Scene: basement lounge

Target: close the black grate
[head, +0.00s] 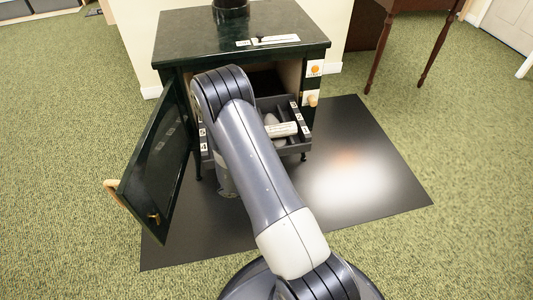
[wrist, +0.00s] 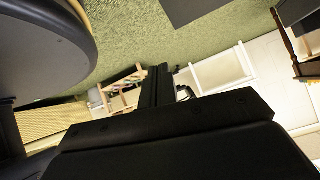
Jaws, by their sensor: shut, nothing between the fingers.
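The black grate (head: 295,149) appears to be the dark tray-like piece sticking out of the front of a dark green stove (head: 240,38) in the head view. It has small white number labels along its sides and pale objects lying in it. My arm covers its left and middle parts. The stove's door (head: 155,165) stands wide open at the left. My gripper (wrist: 161,78) shows in the wrist view as black fingers, shut and empty. In the head view it is hidden behind my arm, so its distance from the grate cannot be told.
The stove stands on a shiny black floor plate (head: 375,180) on green carpet (head: 470,160). A wooden knob (head: 312,100) sticks out at the stove's right front. A brown table (head: 420,5) stands at the back right. The carpet at the right is clear.

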